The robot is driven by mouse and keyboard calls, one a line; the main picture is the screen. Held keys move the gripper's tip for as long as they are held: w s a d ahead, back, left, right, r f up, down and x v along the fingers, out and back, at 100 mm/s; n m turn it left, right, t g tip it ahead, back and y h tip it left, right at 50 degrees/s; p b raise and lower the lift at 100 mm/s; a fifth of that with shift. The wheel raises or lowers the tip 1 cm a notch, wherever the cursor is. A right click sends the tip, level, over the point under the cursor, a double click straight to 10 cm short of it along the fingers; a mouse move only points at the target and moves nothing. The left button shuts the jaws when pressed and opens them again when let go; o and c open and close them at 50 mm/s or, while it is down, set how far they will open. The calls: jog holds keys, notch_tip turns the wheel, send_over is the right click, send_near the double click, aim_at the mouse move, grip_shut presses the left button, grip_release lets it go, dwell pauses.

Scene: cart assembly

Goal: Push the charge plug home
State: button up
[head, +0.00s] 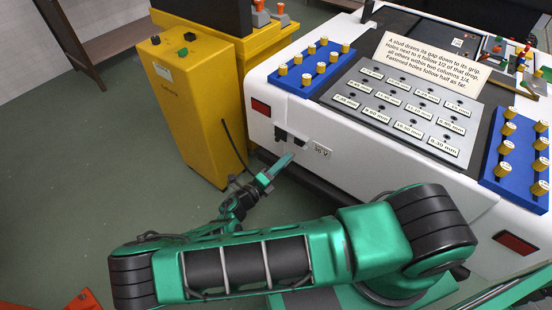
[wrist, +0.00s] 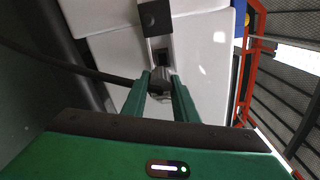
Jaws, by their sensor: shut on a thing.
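My gripper (wrist: 161,84) is shut on the dark charge plug (wrist: 160,79), which sits between the two green fingertips. A black cable (wrist: 75,66) runs off to the left from the plug in the wrist view. Just ahead of the plug is a dark square socket opening (wrist: 163,57) in a light bracket on the white cart. Plug and socket look close and lined up, but I cannot tell how deep the plug sits. In the head view, my gripper (head: 281,163) is at the cart's white end wall, just below the dark charge port parts (head: 282,135); the plug is hard to make out there.
The yellow charger cabinet (head: 180,110) stands left of the cart (head: 350,180), with its cable hanging near my wrist. A 36 V label (head: 321,149) is right of the port. Blue trays (head: 308,68) with yellow studs lie on top. Open floor lies at left.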

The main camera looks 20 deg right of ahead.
jog(key=shift+w+a+r+t, duration=0.25)
jog(key=shift+t, duration=0.15)
jog(key=shift+a+n, duration=0.25)
jog(key=shift+n, duration=0.05)
jog(key=shift+x, duration=2.25)
jog(key=shift+x, duration=1.55)
jog(key=o, duration=1.1)
jog(key=shift+s, duration=0.1)
